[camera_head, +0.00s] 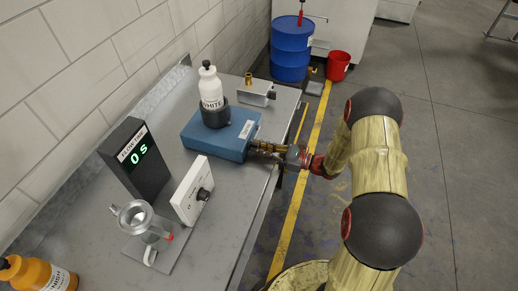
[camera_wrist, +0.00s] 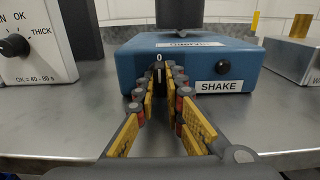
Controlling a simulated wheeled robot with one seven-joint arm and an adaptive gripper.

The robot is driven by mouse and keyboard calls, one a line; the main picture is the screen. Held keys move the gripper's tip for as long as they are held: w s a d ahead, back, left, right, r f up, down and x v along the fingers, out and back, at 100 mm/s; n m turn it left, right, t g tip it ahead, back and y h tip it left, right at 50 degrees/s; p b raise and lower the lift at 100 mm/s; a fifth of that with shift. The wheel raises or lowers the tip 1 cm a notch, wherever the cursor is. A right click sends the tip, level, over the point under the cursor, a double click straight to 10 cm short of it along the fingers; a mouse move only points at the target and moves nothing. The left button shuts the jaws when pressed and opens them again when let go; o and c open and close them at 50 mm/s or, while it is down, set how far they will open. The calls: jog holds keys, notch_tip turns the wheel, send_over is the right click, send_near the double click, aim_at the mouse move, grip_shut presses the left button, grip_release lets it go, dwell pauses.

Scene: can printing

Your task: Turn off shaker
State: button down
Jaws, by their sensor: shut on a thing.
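The blue shaker (camera_head: 205,142) stands on the metal bench in the head view, with a white labelled bottle (camera_head: 211,88) upright in its dark holder. In the wrist view the shaker (camera_wrist: 240,60) fills the top middle, its front carrying a SHAKE label and a small black round part at right. My gripper (camera_wrist: 160,82) is shut on the dark knob (camera_wrist: 159,74) at the left of that front. The knob's white line stands about upright, below the "0" mark. In the head view my gripper (camera_head: 262,148) meets the shaker's front, hiding the knob.
A black timer (camera_head: 135,160) reading "0 s", a white dial panel (camera_head: 192,191) and a clear cup (camera_head: 148,225) stand left of my gripper. A grey box (camera_head: 257,94) stands beyond the shaker. The bench edge (camera_head: 262,205) and open floor lie right.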

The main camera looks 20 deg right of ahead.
jog(key=shift+f, duration=0.15)
jog(key=c, duration=2.2)
grip_release()
jog(key=shift+o, duration=0.2)
jog(key=v, duration=1.2)
